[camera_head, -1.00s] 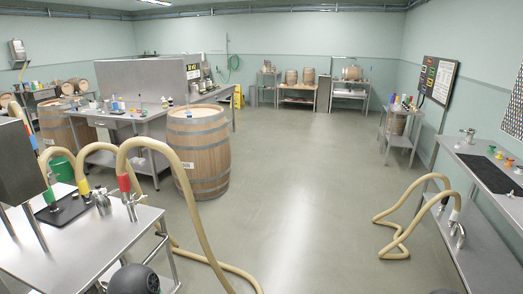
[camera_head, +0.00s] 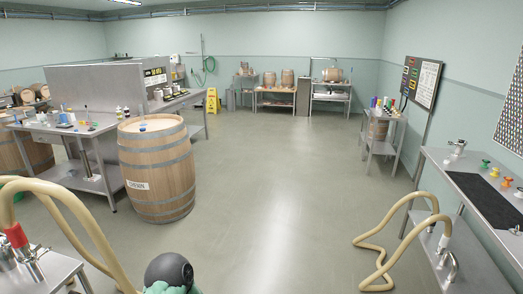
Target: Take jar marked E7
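I cannot make out a jar marked E7; no such label is readable. Small bottles and containers (camera_head: 120,112) stand on the steel bench at the left, too small to identify. Several coloured containers (camera_head: 380,103) stand on the small steel cart (camera_head: 384,128) at the right, their labels unreadable. Neither of my grippers shows in the head view. A dark round part with green below it shows at the bottom edge, likely part of my arm.
A wooden barrel (camera_head: 158,172) stands left of the centre, by the steel bench (camera_head: 68,129). Hoses loop at the near left (camera_head: 85,222) and on the floor at right (camera_head: 371,243). A yellow floor sign (camera_head: 212,101) stands farther back. The middle floor is clear.

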